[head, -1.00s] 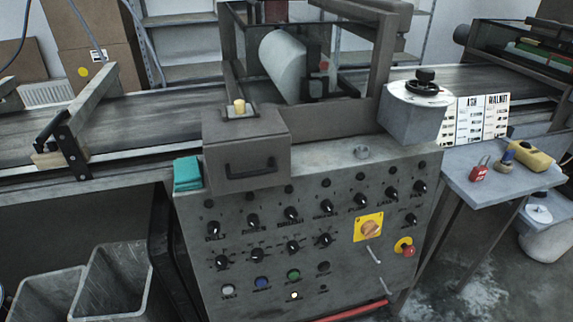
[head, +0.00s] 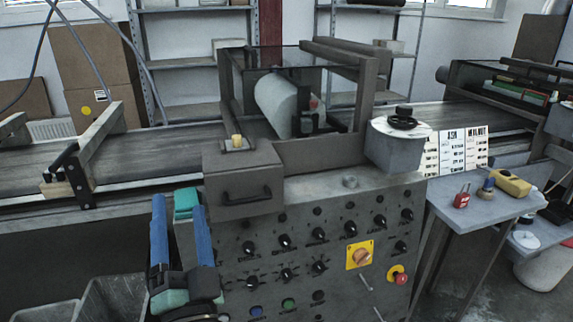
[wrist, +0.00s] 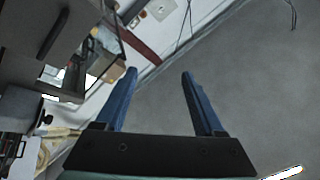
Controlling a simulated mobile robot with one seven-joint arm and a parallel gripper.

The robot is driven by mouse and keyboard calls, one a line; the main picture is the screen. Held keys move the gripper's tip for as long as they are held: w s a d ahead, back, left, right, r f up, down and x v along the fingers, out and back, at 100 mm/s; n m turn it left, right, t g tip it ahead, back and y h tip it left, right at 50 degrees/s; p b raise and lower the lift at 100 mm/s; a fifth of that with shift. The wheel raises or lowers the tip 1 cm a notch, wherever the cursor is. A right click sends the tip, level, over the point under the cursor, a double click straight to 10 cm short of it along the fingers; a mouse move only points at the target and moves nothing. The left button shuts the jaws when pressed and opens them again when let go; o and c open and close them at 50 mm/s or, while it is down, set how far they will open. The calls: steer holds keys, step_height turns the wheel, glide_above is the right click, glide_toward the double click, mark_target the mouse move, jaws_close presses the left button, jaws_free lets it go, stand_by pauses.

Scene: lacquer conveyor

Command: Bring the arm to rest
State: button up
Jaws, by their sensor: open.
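My gripper (head: 177,205) is in the lower left of the head view, with two blue fingers pointing up the picture. It is open, and its fingers are spread apart. It appears in front of the control panel's left edge. The wrist view also shows my gripper (wrist: 159,73), with nothing between the fingers and bare grey floor or wall beyond. A teal cloth or pad (head: 186,203) shows between the fingers in the head view. I cannot tell its exact distance from them.
The control panel (head: 335,235) with knobs and buttons stands right of my gripper. The conveyor (head: 160,150) runs behind it. A side table (head: 480,208) at right bears a red padlock (head: 462,196) and a yellow device (head: 510,183). Grey bins (head: 110,300) stand at lower left.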

steer(key=s+d+r+n+t+h, duration=0.1)
steer(key=s+d+r+n+t, duration=0.2)
steer(key=r, duration=0.7)
steer(key=s+d+r+n, duration=0.1)
steer(key=d+r+n, duration=0.25)
steer(key=r, duration=0.65)
steer(key=s+d+r+m+t+h, duration=0.1)
steer(key=s+d+r+t+h, duration=0.2)
steer(key=s+d+r+h, duration=0.55)
step_height(320, 180, up, 18)
steer(key=y+p, duration=0.2)
steer(key=p, duration=1.5)
steer(key=shift+a+r+g+p, duration=0.2)
steer(key=shift+a+g+p, duration=0.05)
steer(key=shift+g+p, duration=0.05)
steer(key=shift+w, duration=0.1)
